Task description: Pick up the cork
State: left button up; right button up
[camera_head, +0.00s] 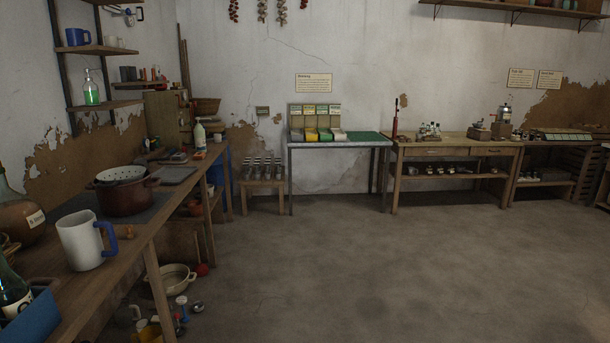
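I cannot clearly make out a cork. A small orange-brown object (129,232) lies on the wooden bench (128,262) at the left, just right of a white mug with a blue handle (80,241). It is too small to tell whether it is a cork. A brown glass demijohn (22,212) with a label is cut off by the left edge. A dark green bottle (13,287) stands at the lower left by a blue box (32,325). Neither of my grippers is in view.
A dark red pot (127,197) with a colander in it stands behind the mug. Pans and jars sit under the bench. A table with a green mat (365,136) and a wooden workbench (455,150) line the far wall. The floor (390,265) between is clear.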

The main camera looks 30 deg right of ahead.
aim_at(128, 230)
jog(key=z, duration=5.95)
jog(key=u, duration=5.95)
jog(key=i+l+u, duration=0.1)
jog(key=i+l, duration=0.9)
jog(key=l, duration=0.15)
jog(key=i+l+u, duration=0.15)
jog(key=i+l, duration=0.35)
jog(key=l, duration=0.1)
